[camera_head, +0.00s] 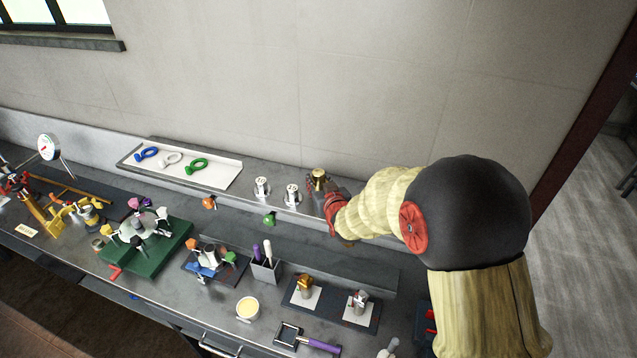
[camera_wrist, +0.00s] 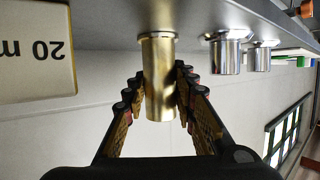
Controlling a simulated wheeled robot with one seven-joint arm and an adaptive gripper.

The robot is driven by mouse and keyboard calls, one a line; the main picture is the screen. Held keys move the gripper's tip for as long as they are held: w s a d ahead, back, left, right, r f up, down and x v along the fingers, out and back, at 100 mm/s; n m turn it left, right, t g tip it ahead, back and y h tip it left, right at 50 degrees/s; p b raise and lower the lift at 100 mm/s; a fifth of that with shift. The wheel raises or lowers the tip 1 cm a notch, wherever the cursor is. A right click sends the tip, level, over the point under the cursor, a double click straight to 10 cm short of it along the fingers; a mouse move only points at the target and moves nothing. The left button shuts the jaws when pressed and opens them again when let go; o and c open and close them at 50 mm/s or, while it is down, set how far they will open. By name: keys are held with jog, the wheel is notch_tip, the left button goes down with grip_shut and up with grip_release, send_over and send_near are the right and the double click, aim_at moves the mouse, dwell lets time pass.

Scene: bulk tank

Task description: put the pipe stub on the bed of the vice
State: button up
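In the wrist view, which is upside down, a brass cylinder with a rim (camera_wrist: 159,80), which looks like the pipe stub, stands on the grey ledge. It also shows as a brass piece (camera_head: 318,176) on the back ledge in the head view. My gripper (camera_wrist: 160,88) is open, with one finger on each side of the cylinder and narrow gaps beside it. In the head view my gripper (camera_head: 332,200) is partly hidden behind my wrist. I cannot tell surely which item is the vice; a yellow clamp-like fixture (camera_head: 58,214) stands at the far left of the bench.
Two metal cylinders (camera_head: 262,187) (camera_head: 292,194) stand left of the brass piece. A white tray with coloured rings (camera_head: 215,174) lies further left. A green fixture (camera_head: 150,250), a tool cup (camera_head: 266,270) and a white bowl (camera_head: 247,308) crowd the bench. A label card (camera_wrist: 35,50) is beside the cylinder.

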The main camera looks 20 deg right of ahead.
jog(key=o, duration=0.5)
jog(key=shift+c, duration=0.2)
jog(key=shift+r, duration=0.1)
